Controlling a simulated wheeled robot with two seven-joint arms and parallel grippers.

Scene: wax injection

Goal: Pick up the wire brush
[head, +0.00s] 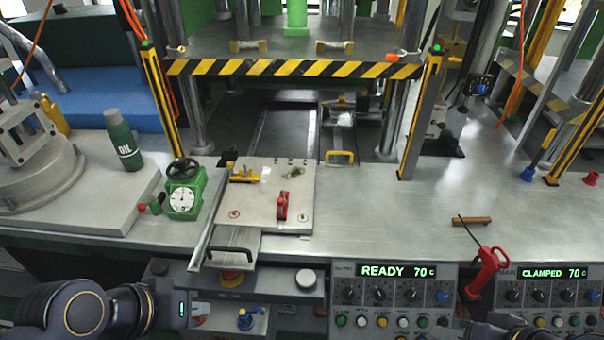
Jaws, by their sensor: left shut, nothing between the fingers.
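A small brown bar (472,221), which looks like the wooden back of the wire brush, lies on the metal bench top at the right. Its bristles cannot be made out. My left gripper (190,309) is at the lower left, in front of the bench and far from the brown bar. It is shut and empty; its fingertips are hard to make out. Only a dark sliver of my right arm shows at the bottom right edge, and its gripper is not visible.
A red tool (487,272) with a black cord hangs at the bench's front edge near the brown bar. Control panels (393,298) line the front below. A plate (262,205) with small parts, a green dial gauge (184,190) and an oil bottle (123,140) stand left. Bench around the bar is mostly clear.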

